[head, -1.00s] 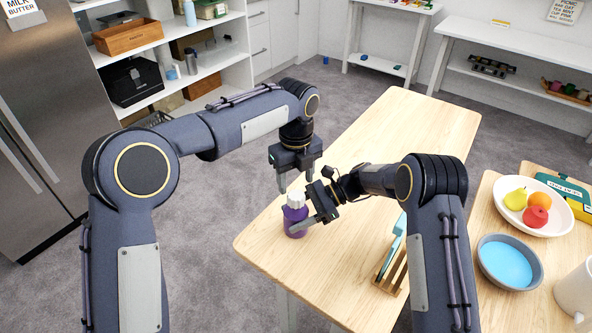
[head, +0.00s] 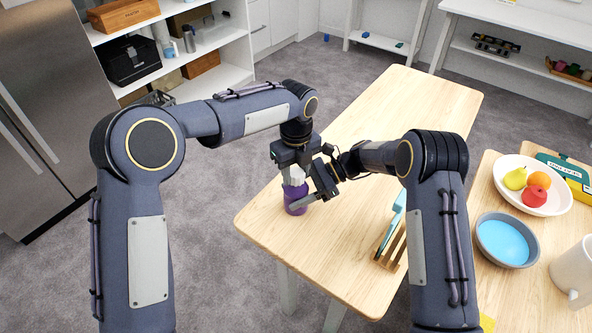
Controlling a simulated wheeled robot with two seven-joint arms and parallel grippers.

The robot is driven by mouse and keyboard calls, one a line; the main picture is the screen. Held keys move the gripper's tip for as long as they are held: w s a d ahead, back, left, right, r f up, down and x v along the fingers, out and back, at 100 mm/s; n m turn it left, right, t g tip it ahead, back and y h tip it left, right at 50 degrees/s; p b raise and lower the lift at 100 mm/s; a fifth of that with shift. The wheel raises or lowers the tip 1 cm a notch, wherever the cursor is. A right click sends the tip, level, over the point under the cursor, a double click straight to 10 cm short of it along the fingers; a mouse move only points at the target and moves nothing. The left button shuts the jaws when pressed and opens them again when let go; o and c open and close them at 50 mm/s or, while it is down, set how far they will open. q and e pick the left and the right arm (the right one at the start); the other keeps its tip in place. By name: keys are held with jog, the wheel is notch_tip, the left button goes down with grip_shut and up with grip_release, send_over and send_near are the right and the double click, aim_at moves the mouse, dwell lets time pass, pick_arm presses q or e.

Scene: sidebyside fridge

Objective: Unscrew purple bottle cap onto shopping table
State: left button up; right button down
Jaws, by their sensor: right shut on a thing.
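The purple bottle (head: 294,199) stands upright near the left edge of the light wooden table (head: 400,120). Its ribbed white cap (head: 294,176) is on top, partly hidden by my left gripper. My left gripper (head: 296,173) points straight down over the cap, with its fingers apart on either side of it. I cannot see whether they touch it. My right gripper (head: 309,200) reaches in from the right and is shut on the purple bottle's body, below the cap.
A wooden rack (head: 391,248) with a light blue item stands at the table's right edge. On the right, a second table holds a fruit bowl (head: 552,208), a blue-filled bowl (head: 507,241) and a white mug (head: 575,272). The wooden table's far part is clear.

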pick_arm(q)
jog(key=shift+c, duration=1)
jog(key=n, duration=0.8)
jog(key=shift+r, duration=0.1)
jog(key=n, duration=0.5)
jog(key=shift+n, duration=0.3)
jog(key=n, duration=0.5)
jog(key=shift+n, duration=0.3)
jog(key=n, duration=0.2)
jog(key=shift+n, duration=0.3)
jog(key=n, duration=1)
jog(key=shift+n, duration=0.3)
jog(key=n, duration=0.3)
jog(key=shift+n, duration=0.3)
